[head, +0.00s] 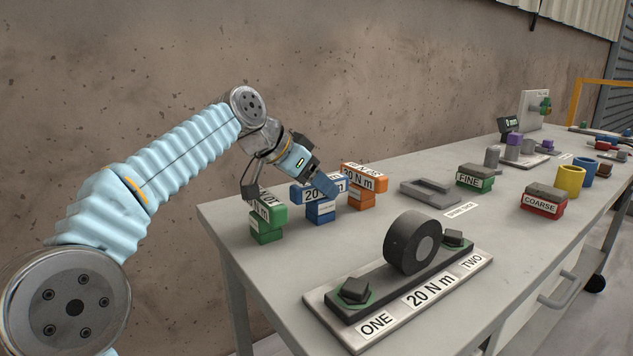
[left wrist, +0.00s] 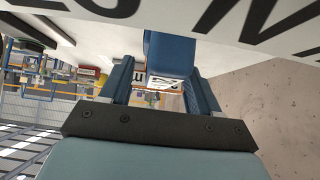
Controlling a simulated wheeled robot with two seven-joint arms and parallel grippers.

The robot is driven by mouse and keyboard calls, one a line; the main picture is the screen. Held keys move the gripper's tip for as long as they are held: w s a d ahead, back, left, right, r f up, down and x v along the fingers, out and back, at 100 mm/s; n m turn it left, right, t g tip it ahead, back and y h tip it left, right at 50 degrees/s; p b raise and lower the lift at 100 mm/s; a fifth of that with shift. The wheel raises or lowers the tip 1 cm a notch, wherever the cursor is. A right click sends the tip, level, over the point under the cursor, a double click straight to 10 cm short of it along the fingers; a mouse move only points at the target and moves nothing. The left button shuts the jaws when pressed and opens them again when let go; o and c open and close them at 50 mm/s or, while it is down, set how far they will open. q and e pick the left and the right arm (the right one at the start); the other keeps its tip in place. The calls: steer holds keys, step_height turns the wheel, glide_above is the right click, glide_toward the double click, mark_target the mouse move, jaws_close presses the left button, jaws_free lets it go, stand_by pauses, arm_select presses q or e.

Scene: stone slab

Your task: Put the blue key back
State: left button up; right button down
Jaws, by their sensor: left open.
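The blue key (head: 300,192), a T-shaped piece with a white 20 N m label, stands upright at its blue block (head: 320,213) near the back edge of the slab, between the green and orange keys. My left gripper (head: 327,186) is open right at the blue key and partly hides its label. In the left wrist view, a blue part of it (left wrist: 168,50) shows between and beyond the two open fingers (left wrist: 160,85). I cannot tell whether the fingers touch it. My right gripper is not in view.
The green key (head: 266,212) stands close on the left, and the orange key (head: 364,180) close on the right. A plate with a dark roller and two bolts (head: 400,285) lies in front. A grey frame (head: 433,193) lies to the right, beyond it FINE and COARSE blocks (head: 543,203).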

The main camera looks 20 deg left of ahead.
arm_select(q)
steer(key=shift+r, duration=0.15)
steer(key=p+v, duration=0.1)
steer(key=v, duration=1.1)
